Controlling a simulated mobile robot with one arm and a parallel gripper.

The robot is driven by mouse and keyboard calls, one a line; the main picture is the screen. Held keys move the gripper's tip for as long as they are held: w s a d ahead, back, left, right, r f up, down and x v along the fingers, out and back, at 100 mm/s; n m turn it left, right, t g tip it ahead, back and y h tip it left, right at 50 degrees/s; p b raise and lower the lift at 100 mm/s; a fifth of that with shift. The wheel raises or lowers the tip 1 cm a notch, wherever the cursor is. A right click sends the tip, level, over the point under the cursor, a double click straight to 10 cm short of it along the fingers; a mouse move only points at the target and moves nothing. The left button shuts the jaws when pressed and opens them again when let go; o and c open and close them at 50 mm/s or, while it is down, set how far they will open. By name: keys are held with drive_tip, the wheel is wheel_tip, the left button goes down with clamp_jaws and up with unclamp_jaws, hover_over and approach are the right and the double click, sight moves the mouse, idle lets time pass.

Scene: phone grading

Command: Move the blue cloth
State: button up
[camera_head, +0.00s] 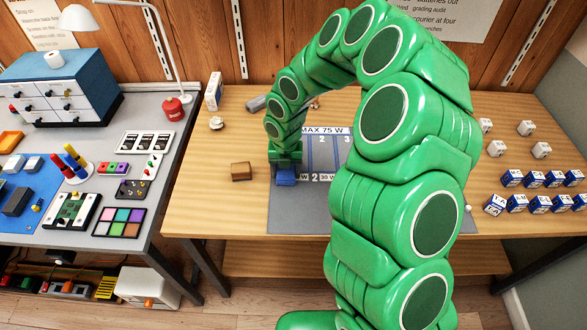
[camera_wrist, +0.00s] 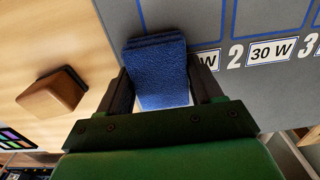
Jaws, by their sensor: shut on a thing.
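The blue cloth (camera_wrist: 158,68) is a folded, textured pad held between the two fingers of my gripper (camera_wrist: 160,92) in the wrist view. In the head view the cloth (camera_head: 285,179) shows as a small blue block under my gripper (camera_head: 285,165), at the left part of the grey mat (camera_head: 300,220). My gripper is shut on it and points down. The cloth covers part of the mat's printed markings beside the number 2. I cannot tell whether the cloth touches the mat. My green arm hides much of the mat's right side.
A brown block (camera_head: 241,171) lies on the wooden table left of the mat; it also shows in the wrist view (camera_wrist: 52,92). Several blue-and-white boxes (camera_head: 537,203) and white cubes (camera_head: 526,127) stand at the right. The wood in front of the brown block is clear.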

drive_tip(key=shift+a, duration=0.4)
drive_tip(key=o, duration=1.1)
drive_tip(key=shift+r, duration=3.9)
